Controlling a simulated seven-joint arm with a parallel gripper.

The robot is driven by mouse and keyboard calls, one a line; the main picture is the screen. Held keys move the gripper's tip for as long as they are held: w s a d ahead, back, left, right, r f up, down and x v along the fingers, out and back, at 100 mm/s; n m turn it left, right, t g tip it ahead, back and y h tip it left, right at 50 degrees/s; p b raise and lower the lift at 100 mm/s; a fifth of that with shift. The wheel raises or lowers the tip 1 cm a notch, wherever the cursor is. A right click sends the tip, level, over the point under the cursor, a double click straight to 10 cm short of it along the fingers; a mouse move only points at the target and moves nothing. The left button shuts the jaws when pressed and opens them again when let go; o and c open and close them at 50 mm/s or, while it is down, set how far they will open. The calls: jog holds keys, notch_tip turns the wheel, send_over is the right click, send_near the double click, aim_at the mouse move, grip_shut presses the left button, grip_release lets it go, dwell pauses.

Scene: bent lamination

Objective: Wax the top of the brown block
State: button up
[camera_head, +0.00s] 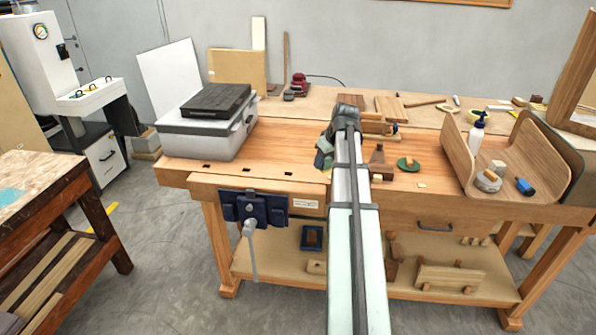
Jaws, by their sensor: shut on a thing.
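My arm reaches up over the front edge of the wooden workbench (280,165). My gripper (323,157) hangs down at its far end, above the bench top. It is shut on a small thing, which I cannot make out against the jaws. A brown block-like piece (378,162) stands on the bench just right of my arm, apart from the gripper. Another brown block (350,101) lies farther back, behind the arm's end. I cannot tell which is the task's brown block. No wax can be made out for certain.
A curved wooden form (503,150) at right holds a white bottle (477,133) and a blue item (525,186). The front-left bench top is clear.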

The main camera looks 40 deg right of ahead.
jog(key=s+d+r, duration=0.3)
jog(key=s+d, duration=0.3)
jog(key=d, duration=0.5)
jog(key=s+d+r, duration=0.3)
jog(key=s+d, duration=0.4)
jog(key=d, duration=0.4)
jog(key=shift+f, duration=3.65)
jog(key=shift+w+a+f, duration=0.15)
jog(key=shift+w+f, duration=0.05)
jog(key=shift+w, duration=0.05)
jog(key=shift+w+a+f, duration=0.1)
jog(key=shift+w+a, duration=0.7)
jog(key=shift+a, duration=0.05)
jog(key=shift+w+a, duration=3.15)
jog(key=shift+w, duration=0.1)
jog(key=shift+s+d, duration=4)
jog(key=shift+s, duration=0.05)
jog(key=shift+w+a, duration=0.55)
jog(key=shift+a, duration=0.15)
jog(key=shift+w+a, duration=3.4)
jog(key=shift+w, duration=0.1)
jog(key=shift+s+d, duration=4.15)
jog(key=shift+s, duration=0.05)
jog(key=shift+s+d, duration=0.1)
jog(key=shift+d, duration=0.05)
notch_tip(320, 180, up, 8)
